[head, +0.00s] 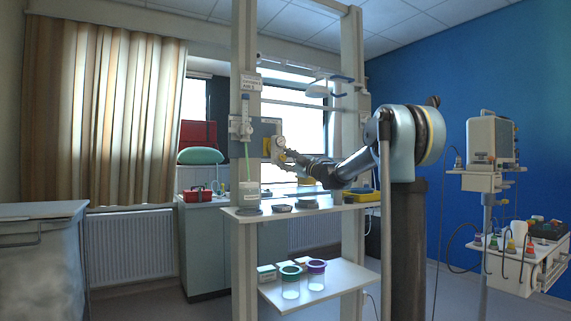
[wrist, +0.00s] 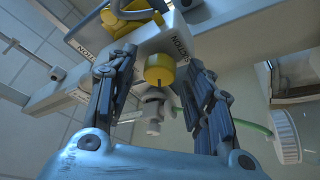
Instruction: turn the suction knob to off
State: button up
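The suction unit (wrist: 180,44) is a pale block lettered SUCTION at the top middle of the wrist view. A round yellow knob (wrist: 158,70) sticks out of its near face. My gripper (wrist: 160,62) is open, with one dark finger on each side of the knob. Gaps show between knob and fingers in this view; I cannot tell how far the tips reach along it. The knob's pointer and setting are not readable. In the head view my gripper (head: 284,153) is at the grey panel (head: 262,130) on the rack; the knob cannot be made out clearly there.
A white fitting (wrist: 154,108) hangs below the knob between the fingers. A ribbed white disc (wrist: 286,135) with a green tube (wrist: 255,129) is at the right.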

jog(key=v, duration=1.2)
dwell(0.3)
jog(key=s+d+f+m+t+h, duration=0.1)
jog(key=d+f+m+t+h, duration=0.15)
jog(key=d+m+h, duration=0.35)
jog(key=s+d+f+m+t+h, duration=0.2)
jog(key=d+m+t+h, duration=0.25)
jog(key=d+h, duration=0.2)
jog(key=s+d+f+m+g+h, duration=0.6)
jog(key=s+d+f, duration=0.3)
jog(key=f, duration=0.4)
jog(key=s+d+f+m+g, duration=0.25)
jog(key=s+f+g, duration=0.25)
jog(key=s+f, duration=0.9)
jog(key=s+a+f+g+y, duration=0.1)
jog(key=s+a+f+g, duration=0.1)
jog(key=s+f, duration=0.6)
jog(key=s+a+f+g+y, duration=0.1)
jog(key=s+a+f+g, duration=0.2)
jog(key=s+f+g, duration=0.2)
jog(key=s+f, duration=0.3)
jog(key=s, duration=0.3)
jog(key=shift+s+a+f+m, duration=0.15)
jog(key=shift+s+a+m, duration=0.15)
